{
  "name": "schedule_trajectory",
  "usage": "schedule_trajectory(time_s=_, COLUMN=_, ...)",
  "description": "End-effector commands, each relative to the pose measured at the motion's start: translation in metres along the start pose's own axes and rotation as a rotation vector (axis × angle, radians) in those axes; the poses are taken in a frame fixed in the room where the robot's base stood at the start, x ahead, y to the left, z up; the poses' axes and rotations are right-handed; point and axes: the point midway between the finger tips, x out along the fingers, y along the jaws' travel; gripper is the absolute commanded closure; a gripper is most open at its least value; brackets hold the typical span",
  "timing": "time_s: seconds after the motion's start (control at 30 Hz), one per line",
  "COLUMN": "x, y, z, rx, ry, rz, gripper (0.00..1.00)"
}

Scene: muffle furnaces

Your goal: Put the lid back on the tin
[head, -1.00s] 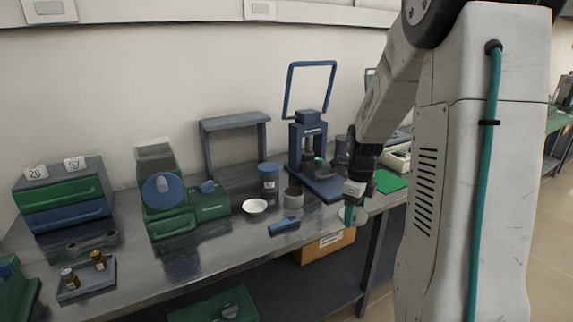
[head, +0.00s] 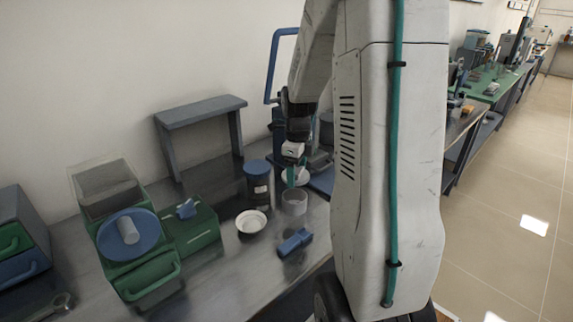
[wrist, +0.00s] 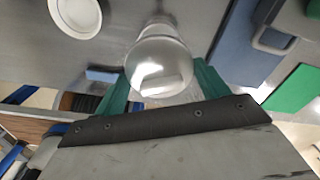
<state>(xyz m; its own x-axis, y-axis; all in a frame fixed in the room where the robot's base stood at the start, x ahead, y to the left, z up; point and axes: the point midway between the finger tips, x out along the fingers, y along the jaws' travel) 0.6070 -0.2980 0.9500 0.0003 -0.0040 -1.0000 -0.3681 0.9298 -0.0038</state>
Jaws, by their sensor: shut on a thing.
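The tin (head: 294,203) is an open grey cylinder standing upright on the metal bench, right of a white dish. My gripper (head: 293,183) has green fingers and is shut on the lid (head: 295,174), a pale round disc held level above and slightly behind the tin in the head view. In the wrist view, the shiny lid (wrist: 158,58) sits between the green fingers, its raised grip near the fingertips. A grey round shape just beyond it in that view looks like part of the tin (wrist: 158,22); the lid hides the rest.
A white dish (head: 251,222), a dark jar with a blue cap (head: 259,182) and a blue block (head: 294,242) stand close around the tin. A blue press (head: 322,180) is behind my arm. Green boxes (head: 190,228) stand left.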

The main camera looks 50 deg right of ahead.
Motion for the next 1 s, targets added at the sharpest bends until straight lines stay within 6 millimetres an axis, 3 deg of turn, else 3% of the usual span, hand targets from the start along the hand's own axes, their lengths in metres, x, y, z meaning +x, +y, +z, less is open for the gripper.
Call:
schedule_trajectory(time_s=0.6, x=0.039, y=0.001, z=0.0, rx=0.0, ry=0.001, rz=0.001, gripper=0.49)
schedule_trajectory(time_s=1.0, x=0.045, y=0.0, z=0.0, rx=0.0, ry=0.0, rz=0.0, gripper=0.49)
